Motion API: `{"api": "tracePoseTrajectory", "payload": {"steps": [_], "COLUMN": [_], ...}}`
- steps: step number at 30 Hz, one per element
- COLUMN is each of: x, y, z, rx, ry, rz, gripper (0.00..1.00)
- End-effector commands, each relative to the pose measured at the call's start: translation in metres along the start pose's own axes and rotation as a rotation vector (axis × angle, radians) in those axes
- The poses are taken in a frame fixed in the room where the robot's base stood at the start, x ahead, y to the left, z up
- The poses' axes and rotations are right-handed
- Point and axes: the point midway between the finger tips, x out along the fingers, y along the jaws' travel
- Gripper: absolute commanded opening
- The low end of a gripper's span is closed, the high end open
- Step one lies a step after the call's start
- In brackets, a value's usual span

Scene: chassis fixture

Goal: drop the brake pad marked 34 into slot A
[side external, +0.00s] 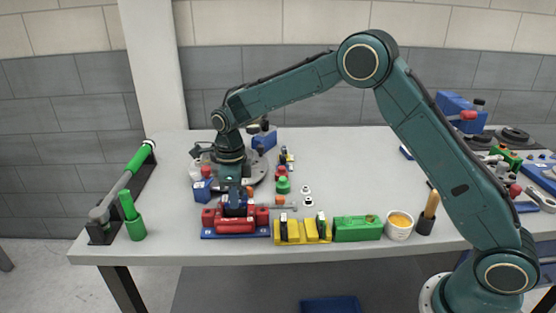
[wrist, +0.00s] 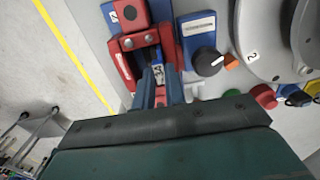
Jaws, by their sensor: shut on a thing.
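My gripper (side external: 236,208) points down at the red caliper-like fixture (side external: 262,217) on a blue base at the table's front edge. In the wrist view its two blue-grey fingers (wrist: 160,88) are shut on a small brake pad (wrist: 158,73) with a pale marking that looks like 34. The fingers and pad are at the opening between the red fixture's arms (wrist: 121,62). I cannot tell how deep the pad sits or whether it touches the walls. No slot letter is readable, and the pad's lower end is hidden.
A yellow holder (side external: 290,239) with dark upright pieces stands right of the fixture, then a green block (side external: 357,229) and a white cup (side external: 399,230). A blue block with a black knob (wrist: 207,62) is close beside the fixture. The table's right middle is clear.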

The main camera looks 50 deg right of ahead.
Motion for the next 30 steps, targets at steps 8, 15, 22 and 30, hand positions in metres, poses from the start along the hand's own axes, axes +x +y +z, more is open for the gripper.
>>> {"api": "tracePoseTrajectory", "payload": {"steps": [8, 15, 22, 30], "x": [0.0029, 0.0037, 0.0036, 0.0042], "y": [-0.0002, -0.0002, -0.0002, -0.0003], "z": [0.0002, 0.0002, 0.0002, 0.0002], "rx": [0.000, 0.000, 0.000, 0.000], "ry": [-0.001, -0.001, -0.001, -0.001], "rz": [-0.001, -0.001, -0.001, -0.001], "gripper": [0.00, 0.00, 0.00, 0.18]}}
